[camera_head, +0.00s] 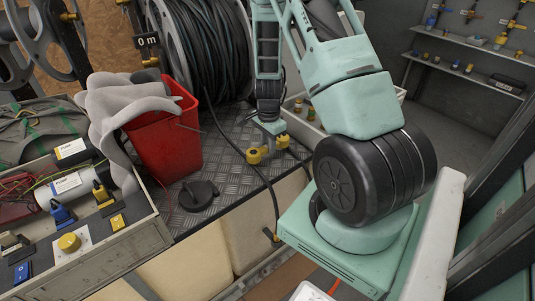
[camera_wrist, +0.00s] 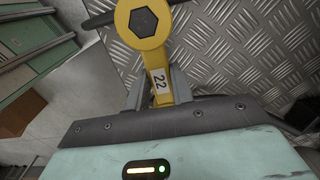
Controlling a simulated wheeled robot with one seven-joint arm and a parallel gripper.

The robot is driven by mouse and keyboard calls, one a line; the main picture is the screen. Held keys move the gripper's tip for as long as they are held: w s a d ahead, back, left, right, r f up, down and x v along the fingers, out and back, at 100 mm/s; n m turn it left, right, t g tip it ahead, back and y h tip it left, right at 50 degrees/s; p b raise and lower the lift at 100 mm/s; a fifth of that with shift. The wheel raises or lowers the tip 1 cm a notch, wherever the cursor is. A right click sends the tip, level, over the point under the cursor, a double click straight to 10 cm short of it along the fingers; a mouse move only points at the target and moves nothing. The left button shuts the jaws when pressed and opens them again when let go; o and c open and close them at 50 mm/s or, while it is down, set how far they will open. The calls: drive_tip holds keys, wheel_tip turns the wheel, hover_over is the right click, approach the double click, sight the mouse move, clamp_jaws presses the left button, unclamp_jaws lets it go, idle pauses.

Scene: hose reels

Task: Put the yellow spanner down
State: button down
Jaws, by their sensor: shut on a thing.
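The yellow spanner (camera_wrist: 146,24) fills the top middle of the wrist view. It has a round head with a dark hexagon in it and a white label reading 22 on its handle. My gripper (camera_wrist: 157,88) is shut on the handle, with one grey finger on each side. In the head view the spanner (camera_head: 256,157) shows below my gripper (camera_head: 270,130), over the ridged metal deck (camera_head: 232,187) near its front edge. I cannot tell whether the spanner touches the deck. Part of its handle is hidden by my gripper.
A red bin (camera_head: 168,142) with grey cloth (camera_head: 115,108) over it stands left on the deck. A black round piece (camera_head: 198,194) lies in front of it. A black hose (camera_head: 240,152) crosses the deck near my gripper. A large hose reel (camera_head: 203,45) stands behind.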

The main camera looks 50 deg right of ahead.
sight(269, 160)
drive_tip(key=shift+f, duration=1.8)
drive_tip(key=shift+f, duration=0.2)
drive_tip(key=c, duration=1.2)
unclamp_jaws()
